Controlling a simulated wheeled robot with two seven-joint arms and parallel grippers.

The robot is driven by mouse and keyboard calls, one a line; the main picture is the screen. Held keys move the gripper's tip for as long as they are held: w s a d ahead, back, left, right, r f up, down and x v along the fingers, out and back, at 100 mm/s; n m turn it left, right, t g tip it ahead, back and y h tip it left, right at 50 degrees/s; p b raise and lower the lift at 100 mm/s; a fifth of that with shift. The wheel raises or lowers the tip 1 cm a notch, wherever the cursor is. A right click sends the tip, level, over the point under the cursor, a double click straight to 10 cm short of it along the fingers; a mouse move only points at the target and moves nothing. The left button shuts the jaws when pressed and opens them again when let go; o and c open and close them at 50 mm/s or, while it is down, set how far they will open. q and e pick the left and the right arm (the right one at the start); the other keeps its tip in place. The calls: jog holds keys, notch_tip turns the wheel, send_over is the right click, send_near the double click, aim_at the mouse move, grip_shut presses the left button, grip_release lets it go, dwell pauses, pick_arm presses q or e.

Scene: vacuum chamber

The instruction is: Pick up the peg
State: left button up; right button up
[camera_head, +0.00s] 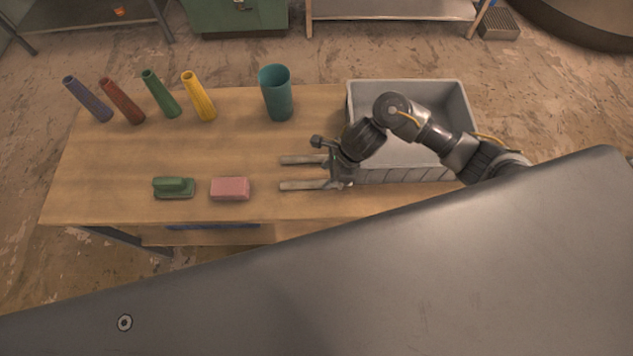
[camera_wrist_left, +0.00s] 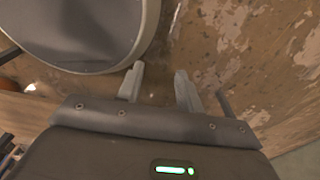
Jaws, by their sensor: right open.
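Several tapered peg-like pieces stand along the table's back left in the head view: a purple one (camera_head: 88,99), a red one (camera_head: 122,101), a green one (camera_head: 161,94) and a yellow one (camera_head: 199,96). I cannot tell which is the peg meant. My right gripper (camera_head: 283,173) is open and empty over the table's middle, its fingers pointing left, well to the right of these pieces. My left gripper (camera_wrist_left: 160,78) shows only in the left wrist view, open and empty, with floor beyond its fingers.
The table's middle left is clear. A large grey surface fills the head view's lower right.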

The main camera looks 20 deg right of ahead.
aim_at(318, 182)
jog(key=shift+w+a+f, duration=0.1)
jog(key=shift+f, duration=0.15)
jog(key=shift+a+f, duration=0.1)
jog(key=shift+a, duration=0.05)
jog(key=p+x, duration=0.1)
jog(key=x, duration=0.3)
jog(key=shift+a+f, duration=0.2)
jog(key=shift+f, duration=0.15)
pick_arm(q)
jog(key=shift+w+r, duration=0.55)
jog(key=shift+r, duration=0.15)
pick_arm(e)
jog(key=shift+c, duration=0.2)
pick_arm(q)
jog(key=shift+w, duration=0.1)
pick_arm(e)
grip_shut()
